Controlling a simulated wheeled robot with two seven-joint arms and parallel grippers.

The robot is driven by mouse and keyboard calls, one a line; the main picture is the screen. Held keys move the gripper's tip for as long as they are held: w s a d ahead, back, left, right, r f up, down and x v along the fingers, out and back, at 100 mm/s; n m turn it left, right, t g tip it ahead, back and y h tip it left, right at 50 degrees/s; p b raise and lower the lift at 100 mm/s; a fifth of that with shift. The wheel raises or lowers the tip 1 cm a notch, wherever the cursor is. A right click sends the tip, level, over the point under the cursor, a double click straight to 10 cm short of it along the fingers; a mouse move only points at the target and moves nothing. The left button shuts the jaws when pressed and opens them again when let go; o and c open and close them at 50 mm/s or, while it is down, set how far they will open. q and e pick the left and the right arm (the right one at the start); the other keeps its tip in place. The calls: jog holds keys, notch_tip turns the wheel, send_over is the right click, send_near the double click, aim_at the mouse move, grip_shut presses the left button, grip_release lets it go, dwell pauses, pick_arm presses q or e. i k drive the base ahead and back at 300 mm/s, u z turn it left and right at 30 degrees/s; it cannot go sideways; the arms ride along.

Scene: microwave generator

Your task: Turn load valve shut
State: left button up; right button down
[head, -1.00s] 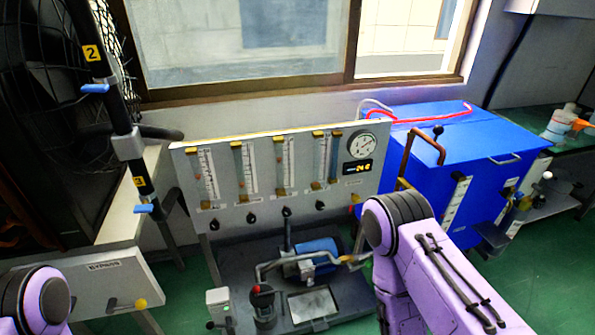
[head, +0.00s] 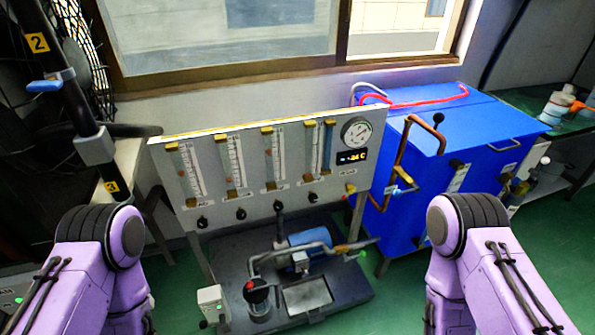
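I cannot tell from a label which valve is the load valve. A blue-handled valve (head: 44,86) sits on the dark upright pipe at the left, below a yellow tag "2"; a tag "3" is lower down. Another small valve with a blue handle (head: 402,189) is on the copper pipe at the front of the blue tank. The flowmeter panel (head: 222,192) has a row of black knobs (head: 241,214) under its tubes. Both my purple arms reach in from the bottom edge. Neither gripper shows in the view.
A blue tank (head: 480,135) stands right of the panel. A dark base (head: 345,290) with a blue pump (head: 308,241) and a red-topped knob (head: 255,287) is on the floor below the panel. Green floor is open between the base and my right arm.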

aim_at(278, 206)
jog(key=k, duration=1.3)
jog(key=z, duration=0.65)
jog(key=i, duration=1.6)
jog(key=u, duration=0.6)
